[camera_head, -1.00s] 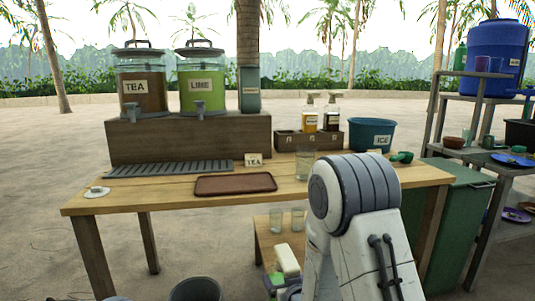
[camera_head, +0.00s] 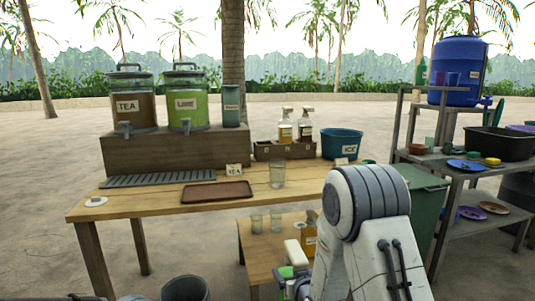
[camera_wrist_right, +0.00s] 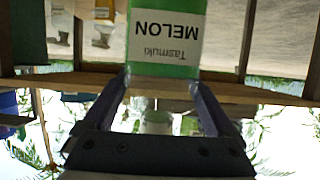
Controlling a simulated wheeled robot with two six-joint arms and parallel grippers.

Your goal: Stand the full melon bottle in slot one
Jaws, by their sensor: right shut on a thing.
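The melon bottle is green with a white label reading "Tasmuki MELON" (camera_wrist_right: 165,35), upside down in the right wrist view. In the head view its green body (camera_head: 297,272) and pale top show low beside my arm, in front of the low bench. My right gripper (camera_wrist_right: 160,82) is shut on it; in the head view my own arm hides most of the gripper. A dark wooden rack (camera_head: 265,153) with small slot labels stands at the back of the table. Two pump bottles (camera_head: 285,133) (camera_head: 305,133) stand in it; its left end shows no bottle. My left gripper is out of view.
A blue ice tub (camera_head: 341,143) stands right of the rack. A clear glass (camera_head: 277,174) and a brown tray (camera_head: 217,190) are on the table. A shelf (camera_head: 455,215) is at right.

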